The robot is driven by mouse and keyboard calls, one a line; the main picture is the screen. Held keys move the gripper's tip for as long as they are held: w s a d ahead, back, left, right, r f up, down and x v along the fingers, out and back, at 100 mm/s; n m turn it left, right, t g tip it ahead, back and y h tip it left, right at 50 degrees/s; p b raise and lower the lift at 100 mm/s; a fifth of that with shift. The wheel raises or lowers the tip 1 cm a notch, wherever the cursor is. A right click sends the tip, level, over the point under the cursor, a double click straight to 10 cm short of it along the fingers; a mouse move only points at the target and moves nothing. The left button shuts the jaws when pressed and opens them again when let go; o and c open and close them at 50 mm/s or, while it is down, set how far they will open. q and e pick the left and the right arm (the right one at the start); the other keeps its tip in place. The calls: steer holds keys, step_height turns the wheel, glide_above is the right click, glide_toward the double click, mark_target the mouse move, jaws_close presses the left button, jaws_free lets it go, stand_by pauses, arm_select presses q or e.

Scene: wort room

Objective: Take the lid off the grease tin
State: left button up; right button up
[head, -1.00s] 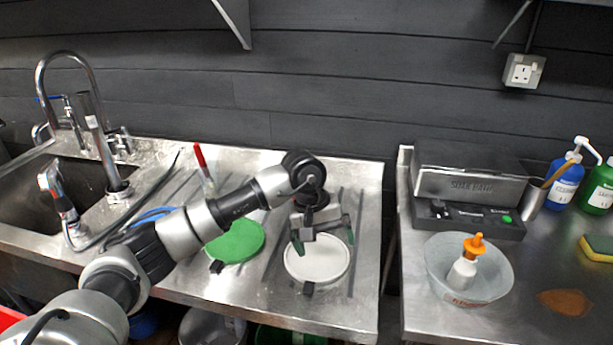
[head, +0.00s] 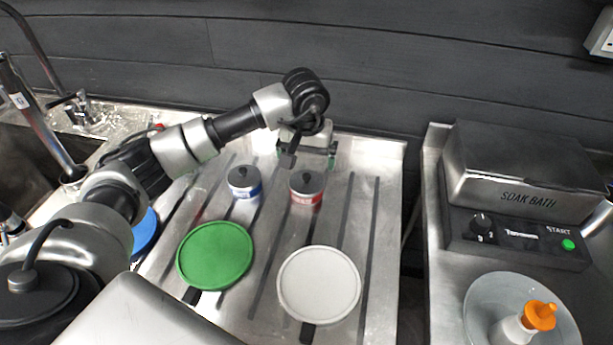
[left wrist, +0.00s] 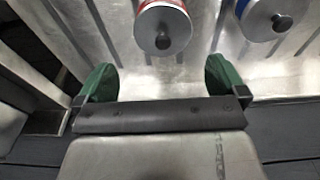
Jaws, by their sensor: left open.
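Two small tins stand side by side on the ribbed metal drainer, each with a grey lid and black knob: a red-banded tin (head: 306,197) and a blue-banded tin (head: 244,190). Their labels are too small to read, so I cannot tell which is the grease tin. Both lids are on. My left gripper (head: 311,158) is open and empty, behind the red tin and apart from it. In the left wrist view, the red tin (left wrist: 175,6) is ahead of the gap between the green fingertips (left wrist: 160,80), and the blue tin (left wrist: 260,8) is to the right. My right gripper is not in view.
A round green disc (head: 215,256) and a round white disc (head: 319,285) lie in front of the tins. A soak bath (head: 510,195) and a bowl (head: 480,312) holding an orange-capped bottle stand on the right counter. A dark wall rises close behind my gripper.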

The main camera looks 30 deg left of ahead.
mark_target(306, 176)
arm_select(q)
steer(key=shift+f, duration=0.75)
steer(key=f, duration=0.1)
steer(key=f+p, duration=0.1)
steer(key=f, duration=0.2)
steer(key=shift+w+a+f, duration=0.2)
steer(key=shift+a, duration=0.05)
steer(key=shift+w+f+p, duration=0.1)
steer(key=shift+f+p, duration=0.2)
steer(key=shift+f, duration=0.15)
steer(key=c, duration=0.7)
steer(key=shift+c, duration=0.2)
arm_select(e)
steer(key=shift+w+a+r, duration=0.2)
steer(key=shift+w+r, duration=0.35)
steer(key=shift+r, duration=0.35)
